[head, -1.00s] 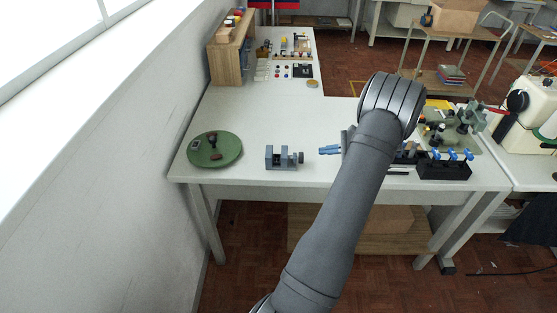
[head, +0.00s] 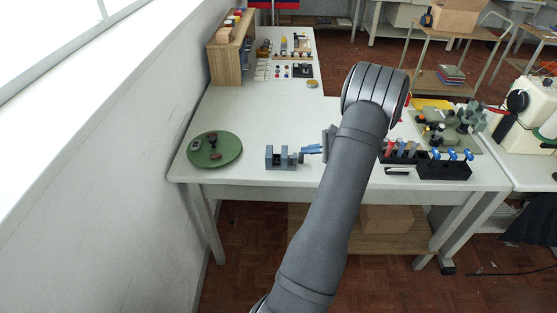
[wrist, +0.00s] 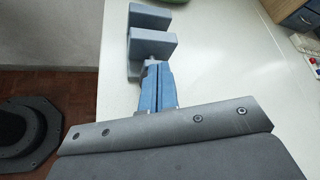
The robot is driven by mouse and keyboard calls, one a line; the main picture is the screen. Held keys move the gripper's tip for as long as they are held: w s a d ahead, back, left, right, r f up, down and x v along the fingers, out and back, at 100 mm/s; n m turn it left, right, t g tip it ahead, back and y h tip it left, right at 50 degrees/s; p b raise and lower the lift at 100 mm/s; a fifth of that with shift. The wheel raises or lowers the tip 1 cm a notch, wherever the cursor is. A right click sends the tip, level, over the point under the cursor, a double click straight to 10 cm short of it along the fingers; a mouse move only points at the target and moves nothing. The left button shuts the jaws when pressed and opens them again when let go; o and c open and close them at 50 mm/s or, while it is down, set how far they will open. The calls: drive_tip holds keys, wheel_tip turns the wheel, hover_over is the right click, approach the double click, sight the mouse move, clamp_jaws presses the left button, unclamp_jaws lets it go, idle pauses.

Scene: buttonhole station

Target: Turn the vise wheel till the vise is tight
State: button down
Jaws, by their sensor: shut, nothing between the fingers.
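The blue-grey vise (head: 283,158) stands on the table near its front edge, with a gap between its two jaws. The vise also shows in the wrist view (wrist: 152,44), at the top. Its wheel is at its right end in the head view and is mostly hidden by my fingers in the wrist view. My gripper (head: 305,152) is at the wheel end of the vise, its blue fingers pointing left. In the wrist view the fingers of my gripper (wrist: 157,75) are shut together with nothing between them, tips at the vise's screw end; I cannot tell whether they touch it.
A green round plate (head: 230,141) with small items lies left of the vise. Black holders with red handles (head: 402,147) and blue handles (head: 446,170) stand to the right. A wooden rack (head: 230,60) is at the back left. The table behind the vise is clear.

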drive_tip(key=shift+f, duration=0.3)
drive_tip(key=shift+s+f, duration=0.15)
drive_tip(key=shift+s, duration=0.25)
idle(0.4)
drive_tip(key=shift+s+f, duration=0.25)
drive_tip(key=shift+s, duration=0.25)
drive_tip(key=shift+s+f, duration=0.4)
drive_tip(key=shift+f, duration=0.05)
drive_tip(key=shift+s+r, duration=0.15)
drive_tip(key=shift+r, duration=0.05)
drive_tip(key=shift+d+r, duration=0.25)
drive_tip(key=shift+d, duration=2.8)
